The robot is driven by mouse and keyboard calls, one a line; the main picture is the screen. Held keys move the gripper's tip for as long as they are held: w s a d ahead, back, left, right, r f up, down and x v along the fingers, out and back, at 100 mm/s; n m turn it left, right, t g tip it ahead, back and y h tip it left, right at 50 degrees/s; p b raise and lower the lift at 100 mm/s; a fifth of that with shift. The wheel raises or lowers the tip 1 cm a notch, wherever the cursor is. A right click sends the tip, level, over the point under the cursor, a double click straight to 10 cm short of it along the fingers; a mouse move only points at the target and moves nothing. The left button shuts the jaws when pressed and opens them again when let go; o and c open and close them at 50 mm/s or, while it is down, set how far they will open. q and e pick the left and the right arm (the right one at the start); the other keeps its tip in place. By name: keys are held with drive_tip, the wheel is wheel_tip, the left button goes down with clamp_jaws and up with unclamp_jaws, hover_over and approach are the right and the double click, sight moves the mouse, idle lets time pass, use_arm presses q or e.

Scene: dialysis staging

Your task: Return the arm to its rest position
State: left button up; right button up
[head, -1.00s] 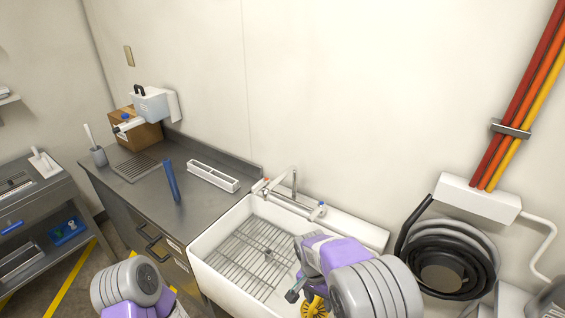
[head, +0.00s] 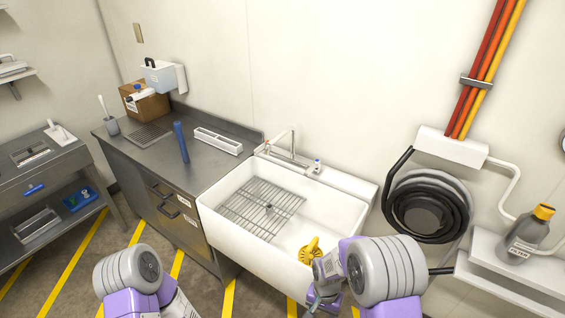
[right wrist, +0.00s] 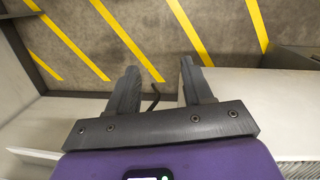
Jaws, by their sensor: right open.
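My right arm comes in at the bottom of the head view, by the front right corner of the white sink (head: 225,228). Its gripper (head: 318,301) is low and partly hidden there. In the right wrist view my right gripper (right wrist: 158,70) is open, with two dark fingers apart and nothing between them. It points at the striped floor. My left arm (head: 135,285) shows at the lower left of the head view, but its gripper is out of view.
A yellow item (head: 311,250) is in the sink's front right corner, close to my right gripper. A steel counter (head: 215,172) adjoins the sink on the left, with a blue cylinder (head: 181,142). A grey bottle (head: 528,235) stands at right. Striped floor (head: 65,255) is open at lower left.

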drive_tip(key=s+a+f+n+t+y+b, duration=0.1)
drive_tip(key=s+f+y+b, duration=0.3)
drive_tip(key=s+f, duration=1)
drive_tip(key=shift+a+f+n+t+b, duration=0.4)
drive_tip(key=shift+a+f+n+b, duration=0.25)
drive_tip(key=shift+f+b, duration=0.3)
drive_tip(key=shift+f, duration=0.1)
